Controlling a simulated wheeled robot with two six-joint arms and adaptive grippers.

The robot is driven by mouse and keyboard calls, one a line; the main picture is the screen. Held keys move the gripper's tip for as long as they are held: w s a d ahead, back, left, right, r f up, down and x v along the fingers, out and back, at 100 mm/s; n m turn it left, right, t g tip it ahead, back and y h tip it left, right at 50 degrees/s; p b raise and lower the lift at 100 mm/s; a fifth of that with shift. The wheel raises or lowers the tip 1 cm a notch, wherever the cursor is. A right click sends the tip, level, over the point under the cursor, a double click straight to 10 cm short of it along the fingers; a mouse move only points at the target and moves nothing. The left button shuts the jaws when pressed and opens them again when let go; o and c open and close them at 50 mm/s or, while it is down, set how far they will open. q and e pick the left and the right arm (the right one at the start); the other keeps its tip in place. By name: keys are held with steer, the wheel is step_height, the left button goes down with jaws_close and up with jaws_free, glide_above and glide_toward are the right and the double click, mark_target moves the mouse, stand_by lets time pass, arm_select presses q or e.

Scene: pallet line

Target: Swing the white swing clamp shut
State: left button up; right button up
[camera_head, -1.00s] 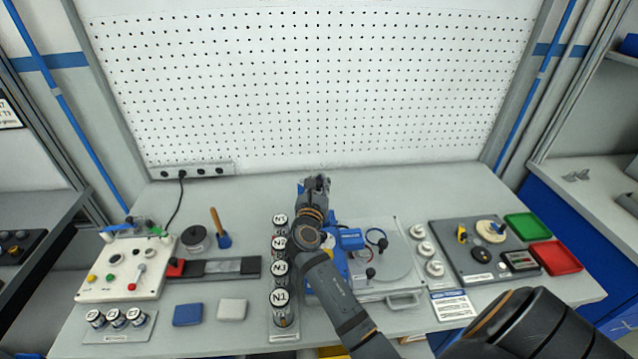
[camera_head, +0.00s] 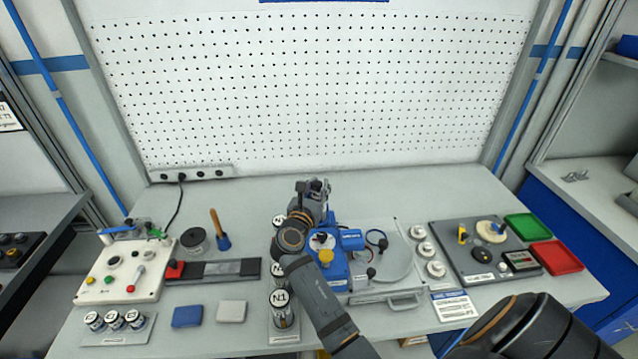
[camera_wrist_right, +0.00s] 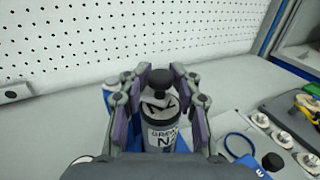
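My right gripper (camera_head: 314,186) is behind the far end of the row of jars, above the bench. In the right wrist view the gripper (camera_wrist_right: 160,82) has its two padded fingers apart. Between them show a black knob (camera_wrist_right: 160,76) and a pale, pointed piece (camera_wrist_right: 158,98), which may be the white swing clamp. A grey labelled jar (camera_wrist_right: 163,136) shows just below that piece. I see a gap beside the jar and cannot tell whether either finger touches the knob. In the head view my arm hides this spot. My left gripper is out of view.
The row of jars (camera_head: 281,297) stands left of my forearm. A blue device (camera_head: 335,274) with a yellow cap is close on the right, beside a pale plate (camera_head: 395,262) with a black knob. The pegboard (camera_head: 320,90) rises behind.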

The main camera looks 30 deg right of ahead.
steer(key=shift+o, duration=0.7)
steer(key=shift+s+a+r, duration=0.15)
steer(key=shift+a+r, duration=0.05)
steer(key=shift+r, duration=0.2)
steer(key=shift+d, duration=0.2)
steer(key=shift+w+d+r, duration=0.1)
steer(key=shift+w+r, duration=0.1)
steer(key=shift+r, duration=0.05)
steer(key=r, duration=0.9)
steer(key=shift+s+a+r, duration=0.1)
steer(key=shift+a+r, duration=0.1)
